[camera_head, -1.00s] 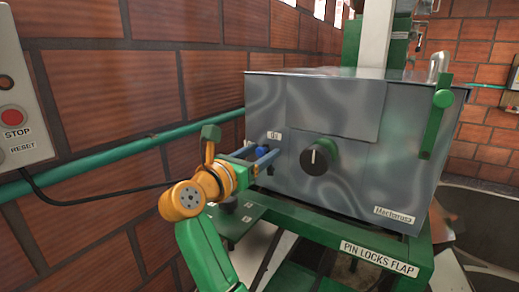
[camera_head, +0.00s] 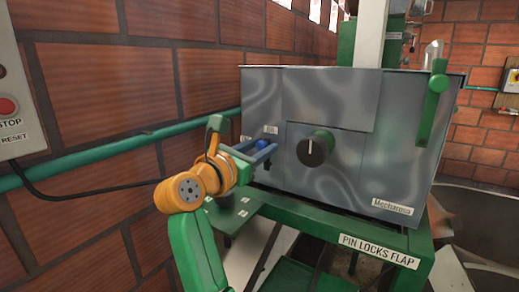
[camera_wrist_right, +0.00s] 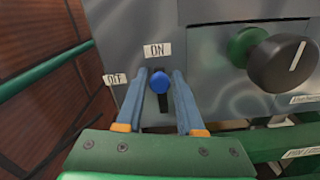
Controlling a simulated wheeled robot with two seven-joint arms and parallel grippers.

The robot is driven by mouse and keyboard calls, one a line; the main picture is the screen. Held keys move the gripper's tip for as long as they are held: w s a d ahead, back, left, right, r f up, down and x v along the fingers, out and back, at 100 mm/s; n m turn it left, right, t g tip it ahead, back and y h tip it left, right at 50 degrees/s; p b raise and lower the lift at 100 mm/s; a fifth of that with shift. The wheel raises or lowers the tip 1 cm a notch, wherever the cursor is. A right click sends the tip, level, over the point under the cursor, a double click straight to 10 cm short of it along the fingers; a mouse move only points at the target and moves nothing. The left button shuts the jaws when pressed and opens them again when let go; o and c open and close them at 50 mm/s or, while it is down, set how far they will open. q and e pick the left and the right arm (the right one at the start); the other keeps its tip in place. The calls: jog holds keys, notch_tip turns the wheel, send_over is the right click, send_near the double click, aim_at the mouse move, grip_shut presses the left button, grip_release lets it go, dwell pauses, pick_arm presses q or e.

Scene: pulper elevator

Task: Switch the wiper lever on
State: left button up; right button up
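The wiper lever is a short lever with a blue knob (camera_wrist_right: 160,82) and a dark stem below it, on the front of the grey metal box (camera_head: 345,172). An ON label (camera_wrist_right: 158,49) is just above the knob and an OFF label (camera_wrist_right: 115,78) is to its left. My right gripper (camera_wrist_right: 167,82) is open, with one blue finger on each side of the knob; whether either finger touches it I cannot tell. In the head view my right gripper (camera_head: 257,152) reaches the box's left front and partly hides the lever. My left gripper is not in view.
A black round knob (camera_head: 315,149) is right of the lever. A green pipe (camera_head: 125,150) runs along the brick wall at left. A control panel with a red STOP button (camera_head: 7,107) is at far left. A green frame (camera_head: 330,235) lies under the box.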

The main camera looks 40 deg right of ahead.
jog(key=shift+o, duration=1.1)
jog(key=b+v, duration=0.2)
jog(key=v, duration=0.5)
jog(key=shift+b, duration=0.3)
jog(key=shift+d, duration=0.1)
